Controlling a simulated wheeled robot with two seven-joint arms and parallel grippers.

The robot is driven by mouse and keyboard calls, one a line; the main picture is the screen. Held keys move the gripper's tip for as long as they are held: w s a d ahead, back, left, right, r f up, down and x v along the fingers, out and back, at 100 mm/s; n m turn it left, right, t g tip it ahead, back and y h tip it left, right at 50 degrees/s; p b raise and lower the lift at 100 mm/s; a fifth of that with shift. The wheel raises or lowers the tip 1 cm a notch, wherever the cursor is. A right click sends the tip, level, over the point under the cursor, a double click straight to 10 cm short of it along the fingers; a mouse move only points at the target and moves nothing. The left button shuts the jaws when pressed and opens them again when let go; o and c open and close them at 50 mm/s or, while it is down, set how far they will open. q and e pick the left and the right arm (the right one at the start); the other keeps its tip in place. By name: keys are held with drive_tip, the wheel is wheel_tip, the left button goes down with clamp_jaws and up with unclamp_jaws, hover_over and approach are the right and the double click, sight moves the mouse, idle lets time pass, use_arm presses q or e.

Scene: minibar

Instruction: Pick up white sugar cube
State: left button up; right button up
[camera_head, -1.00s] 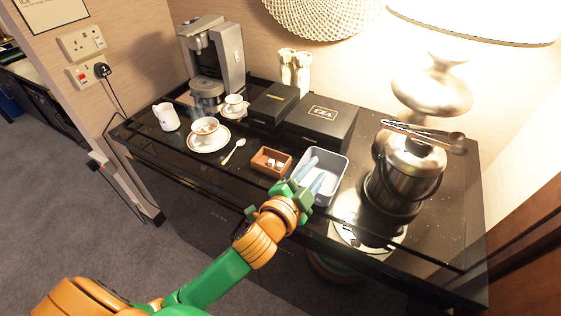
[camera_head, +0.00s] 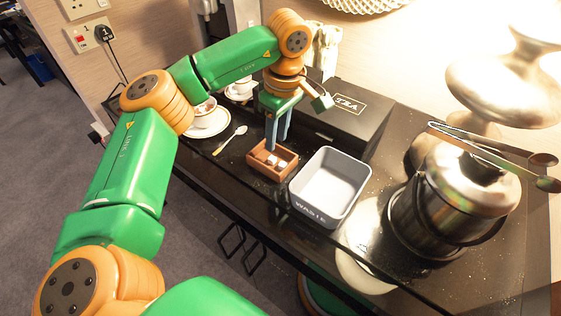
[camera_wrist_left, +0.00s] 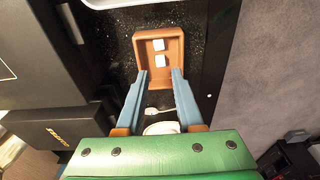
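Two white sugar cubes lie in a small brown tray (camera_head: 290,171). In the wrist view the tray (camera_wrist_left: 140,44) is seen from above, with one white sugar cube (camera_wrist_left: 158,44) nearer its far end and another white sugar cube (camera_wrist_left: 162,61) closer to my fingers. My left gripper (camera_head: 277,143) points down just above the tray, and its blue fingers partly cover the tray in the head view. In the wrist view the left gripper (camera_wrist_left: 160,74) is open, with its fingertips apart and nothing between them. My right gripper is not in view.
A grey waste bin (camera_head: 328,212) stands right of the tray. A teaspoon (camera_head: 230,140) and a cup on a saucer (camera_head: 206,122) are to the left. A black tea box (camera_head: 345,118) is behind, and a steel kettle (camera_head: 455,200) with tongs on top stands at the right.

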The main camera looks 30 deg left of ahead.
sight(272, 162)
use_arm(q)
drive_tip(key=shift+s+a+f+p, duration=0.15)
drive_tip(key=shift+f+p, duration=0.2)
drive_tip(key=f, duration=0.1)
drive_tip(key=f+p, duration=0.1)
drive_tip(key=f, duration=0.1)
drive_tip(key=a+f+p, duration=0.1)
drive_tip(key=f, duration=0.1)
drive_tip(key=shift+f, duration=0.2)
drive_tip(key=shift+w+f, duration=0.15)
drive_tip(key=shift+w, duration=0.05)
drive_tip(key=shift+d, duration=0.1)
clamp_jaws()
